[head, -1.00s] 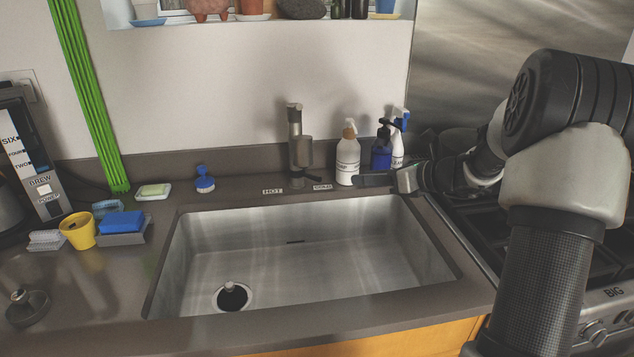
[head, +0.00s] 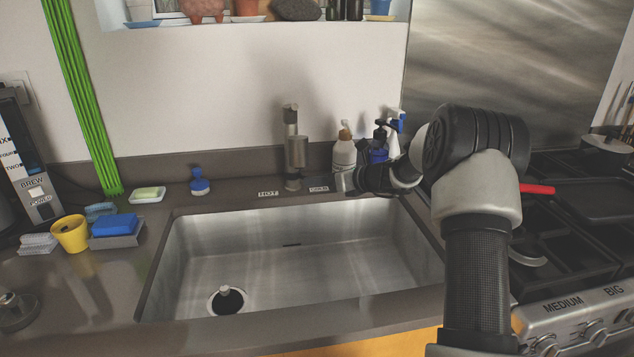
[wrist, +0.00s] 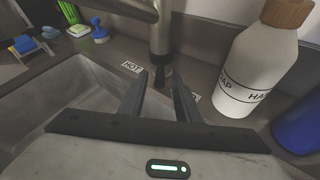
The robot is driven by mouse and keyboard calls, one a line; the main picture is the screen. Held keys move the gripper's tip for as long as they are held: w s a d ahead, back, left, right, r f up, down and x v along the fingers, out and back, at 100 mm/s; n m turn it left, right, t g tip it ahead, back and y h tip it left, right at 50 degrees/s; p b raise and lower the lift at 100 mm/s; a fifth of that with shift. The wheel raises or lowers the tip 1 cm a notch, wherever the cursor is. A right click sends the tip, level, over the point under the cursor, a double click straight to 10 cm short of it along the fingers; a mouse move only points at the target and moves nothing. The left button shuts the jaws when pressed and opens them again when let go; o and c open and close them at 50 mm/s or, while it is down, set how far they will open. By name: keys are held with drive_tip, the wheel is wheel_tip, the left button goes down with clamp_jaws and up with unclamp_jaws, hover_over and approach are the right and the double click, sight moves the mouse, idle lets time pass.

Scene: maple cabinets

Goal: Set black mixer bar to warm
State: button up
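The metal faucet (head: 292,150) stands behind the sink, between the HOT label (head: 268,194) and the COLD label (head: 319,189). At its base in the wrist view is a small dark piece (wrist: 161,78), which looks like the black mixer bar; its exact angle is hard to tell. My gripper (head: 342,183) is just right of the faucet, over the back rim of the sink. In the wrist view my gripper (wrist: 160,76) is open, its two fingers apart and pointing at the faucet base. Nothing is held. The COLD label is mostly hidden behind the right finger there.
A white soap bottle (wrist: 250,65) stands close to the right of my gripper, with a blue bottle (wrist: 300,125) beyond it. The sink basin (head: 290,260) is empty. A blue scrub brush (head: 199,182) and soap dish (head: 147,194) lie left of the faucet.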

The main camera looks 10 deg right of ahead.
drive_tip(key=shift+w+a+f, duration=0.15)
drive_tip(key=shift+w+a, duration=0.2)
drive_tip(key=shift+w, duration=0.05)
clamp_jaws()
